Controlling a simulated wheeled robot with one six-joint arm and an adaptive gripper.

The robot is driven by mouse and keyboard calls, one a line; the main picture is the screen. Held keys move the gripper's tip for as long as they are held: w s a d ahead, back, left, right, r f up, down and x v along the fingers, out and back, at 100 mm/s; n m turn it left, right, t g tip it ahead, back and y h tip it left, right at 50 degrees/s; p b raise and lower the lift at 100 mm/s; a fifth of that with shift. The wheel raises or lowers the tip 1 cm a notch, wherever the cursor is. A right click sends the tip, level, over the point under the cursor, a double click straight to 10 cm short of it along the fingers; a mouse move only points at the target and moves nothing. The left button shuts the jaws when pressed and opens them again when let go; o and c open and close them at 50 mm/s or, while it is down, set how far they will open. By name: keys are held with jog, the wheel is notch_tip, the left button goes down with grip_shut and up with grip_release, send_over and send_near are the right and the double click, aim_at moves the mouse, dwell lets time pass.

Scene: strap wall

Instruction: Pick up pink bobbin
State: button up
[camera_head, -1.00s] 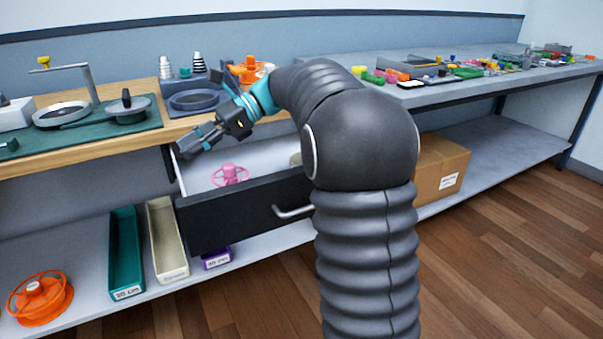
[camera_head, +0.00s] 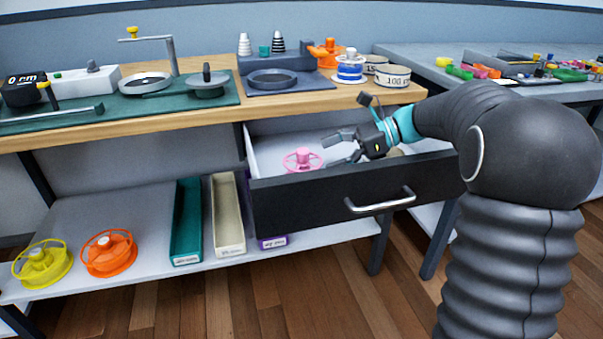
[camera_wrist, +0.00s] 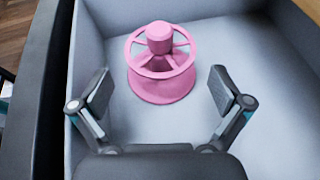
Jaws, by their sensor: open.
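The pink bobbin (camera_head: 302,160) stands upright in the open drawer (camera_head: 340,198), near its left end. In the wrist view the bobbin (camera_wrist: 160,62) shows a round hub on top, a spoked rim and a wide base. My gripper (camera_head: 343,148) is inside the drawer, to the right of the bobbin in the head view. In the wrist view my gripper (camera_wrist: 162,97) is open and empty, its two fingers spread apart. The bobbin lies just beyond the fingertips, between their lines, and appears apart from them.
The drawer's dark front with a handle (camera_head: 380,201) and its light walls surround the gripper. The wooden benchtop (camera_head: 330,102) is above and behind. An orange spool (camera_head: 109,253), a yellow spool (camera_head: 42,263) and narrow bins (camera_head: 187,220) sit on the lower shelf. The drawer floor around the bobbin is clear.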

aim_at(312, 161)
jog(key=shift+x, duration=3.1)
jog(key=c, duration=0.9)
